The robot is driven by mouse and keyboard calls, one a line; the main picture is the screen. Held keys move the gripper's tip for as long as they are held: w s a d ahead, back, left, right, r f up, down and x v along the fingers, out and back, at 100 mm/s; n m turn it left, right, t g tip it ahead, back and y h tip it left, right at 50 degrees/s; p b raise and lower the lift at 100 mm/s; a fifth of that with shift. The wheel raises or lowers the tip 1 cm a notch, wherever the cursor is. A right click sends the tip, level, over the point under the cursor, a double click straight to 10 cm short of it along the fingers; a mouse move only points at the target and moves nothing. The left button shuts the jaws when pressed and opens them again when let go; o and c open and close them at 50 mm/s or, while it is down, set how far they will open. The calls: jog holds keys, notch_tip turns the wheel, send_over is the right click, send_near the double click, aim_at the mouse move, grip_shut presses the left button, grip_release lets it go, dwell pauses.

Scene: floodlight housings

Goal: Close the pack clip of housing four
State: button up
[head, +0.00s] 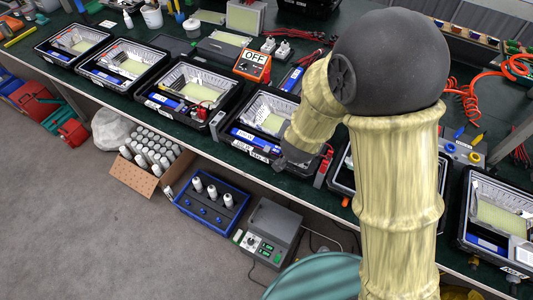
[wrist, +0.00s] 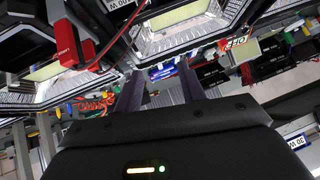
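The fourth housing from the left (head: 236,145) is a black open tray with a reflector, an LED panel and a blue pack (head: 248,137) along its near side. I take it as housing four; its label is too small to read. My gripper (head: 285,162) is at the near right corner of this housing, partly hidden by my arm. In the wrist view my gripper (wrist: 160,82) has its two dark fingers apart, with nothing held between them. A bit of blue (wrist: 163,72) shows beyond the fingertips, below the reflector (wrist: 178,38). I cannot make out the pack clip or its state.
Other housings stand along the bench on both sides. A red-and-black part (head: 325,166) stands just right of my gripper and looms in the wrist view (wrist: 68,42). An orange meter reading OFF (head: 253,66) stands behind. Boxes and a grey device (head: 270,232) are below the bench.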

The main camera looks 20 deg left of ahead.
aim_at(265, 152)
jog(key=shift+t+h, duration=0.3)
jog(key=shift+t, duration=0.6)
jog(key=a+f, duration=0.1)
jog(key=s+a+f, duration=0.1)
jog(key=a, duration=0.1)
jog(key=s+a+f+b, duration=0.1)
jog(key=a+f, duration=0.1)
jog(key=shift+s+a, duration=0.2)
jog(key=s+a+f+t+h+b, duration=0.1)
jog(key=s+a+f+t+b, duration=0.2)
jog(key=s, duration=0.6)
jog(key=s+a+f+t+h+b, duration=0.1)
jog(key=s+a+f+t+h, duration=0.2)
jog(key=s, duration=0.6)
jog(key=shift+t+y, duration=0.6)
jog(key=shift+t, duration=0.1)
jog(key=w+p, duration=0.1)
jog(key=w, duration=0.5)
jog(key=w+d+p, duration=0.1)
jog(key=w, duration=1)
jog(key=shift+w+d+p, duration=0.35)
jog(key=shift+w+p, duration=0.05)
grip_shut()
